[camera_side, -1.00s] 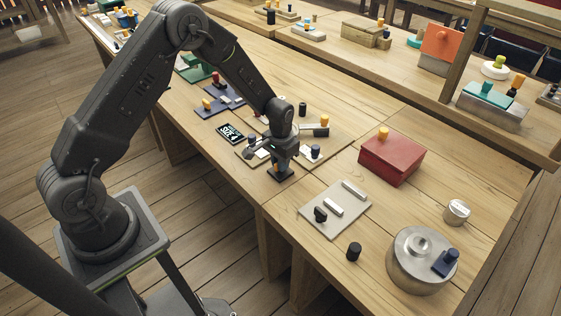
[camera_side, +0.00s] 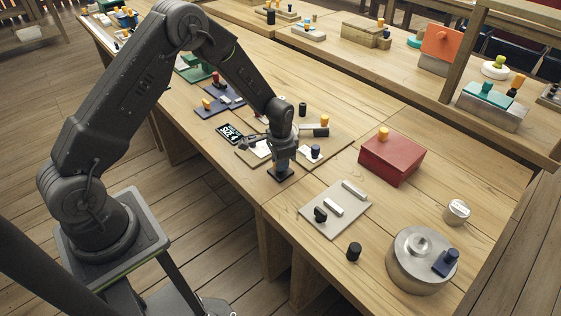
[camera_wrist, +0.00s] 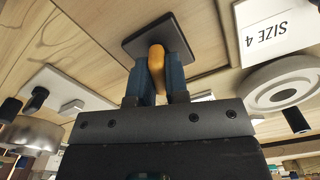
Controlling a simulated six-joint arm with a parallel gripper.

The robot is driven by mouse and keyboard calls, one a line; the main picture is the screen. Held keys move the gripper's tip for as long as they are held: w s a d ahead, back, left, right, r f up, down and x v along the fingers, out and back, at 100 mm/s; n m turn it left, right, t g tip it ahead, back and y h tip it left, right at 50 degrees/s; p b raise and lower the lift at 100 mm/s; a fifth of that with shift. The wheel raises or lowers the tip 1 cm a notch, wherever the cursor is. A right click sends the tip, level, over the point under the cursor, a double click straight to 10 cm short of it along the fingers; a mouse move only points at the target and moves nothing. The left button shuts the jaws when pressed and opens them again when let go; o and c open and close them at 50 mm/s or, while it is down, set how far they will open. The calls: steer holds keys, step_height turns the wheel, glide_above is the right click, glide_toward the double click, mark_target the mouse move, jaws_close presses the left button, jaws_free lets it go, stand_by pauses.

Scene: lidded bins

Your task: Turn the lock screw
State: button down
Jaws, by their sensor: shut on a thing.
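An orange knob (camera_wrist: 156,68), which I take to be the lock screw, stands on a small dark square plate (camera_wrist: 185,30). The dark plate also shows in the side view (camera_side: 281,176), near the front edge of the bench. My gripper (camera_wrist: 158,72) is shut on the knob, with one blue finger on each side of it. In the side view my gripper (camera_side: 282,165) points down over the plate and hides the knob. The lower part of the knob is partly hidden by the fingers in the wrist view.
A wooden board with parts (camera_side: 253,158) lies just behind my gripper. A grey plate (camera_side: 322,222) with bars and a black knob lies to the right.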

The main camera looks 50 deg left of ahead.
steer(key=c, duration=1.1)
jaws_free()
steer(key=shift+r, duration=0.1)
step_height(320, 180, up, 14)
steer(key=shift+f, duration=0.2)
